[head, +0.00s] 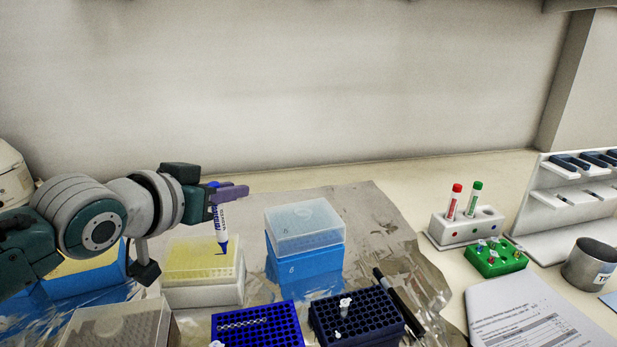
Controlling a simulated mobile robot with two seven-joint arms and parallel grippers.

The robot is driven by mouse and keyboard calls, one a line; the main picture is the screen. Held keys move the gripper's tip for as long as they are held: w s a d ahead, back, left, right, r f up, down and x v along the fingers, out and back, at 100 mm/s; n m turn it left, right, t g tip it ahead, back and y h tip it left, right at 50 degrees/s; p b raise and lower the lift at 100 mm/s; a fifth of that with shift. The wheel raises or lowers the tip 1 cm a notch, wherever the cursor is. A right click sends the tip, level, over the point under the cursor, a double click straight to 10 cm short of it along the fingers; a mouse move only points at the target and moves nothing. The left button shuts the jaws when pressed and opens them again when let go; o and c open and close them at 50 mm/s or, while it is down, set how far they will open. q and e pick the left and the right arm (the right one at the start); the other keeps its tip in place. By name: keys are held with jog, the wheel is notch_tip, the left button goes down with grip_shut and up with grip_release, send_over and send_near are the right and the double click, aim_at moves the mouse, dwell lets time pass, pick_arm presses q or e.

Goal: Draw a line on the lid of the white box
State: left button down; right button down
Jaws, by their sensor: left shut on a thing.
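The white box (202,294) stands left of centre on the foil, with a clear lid over yellow contents (190,262). My left gripper (228,193) comes in from the left and is shut on a blue-and-white marker (221,222). The marker points down, nearly upright, over the right part of the lid. Its blue tip is at or just above the lid top; I cannot tell if it touches. A short dark mark shows at the tip, and I cannot tell if it is ink or part of the tip. My right gripper is not in view.
A blue box with a clear lid (304,226) stands close to the right. A dark blue rack (256,328), a navy rack (356,320) and a grey clear-lidded box (120,325) are in front. A white holder (466,231) with red and green markers stands further right.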

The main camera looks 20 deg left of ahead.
pick_arm(q)
jog(key=shift+s+d+p, duration=0.1)
jog(key=shift+s+p, duration=0.05)
jog(key=shift+p, duration=0.15)
dwell(0.5)
jog(key=shift+s+a+f+p, duration=0.1)
jog(key=shift+s+a+p, duration=0.2)
jog(key=shift+a+p, duration=0.3)
dwell(1.7)
jog(key=shift+r+p, duration=0.3)
dwell(1.0)
notch_tip(320, 180, up, 5)
jog(key=p, duration=0.5)
dwell(0.3)
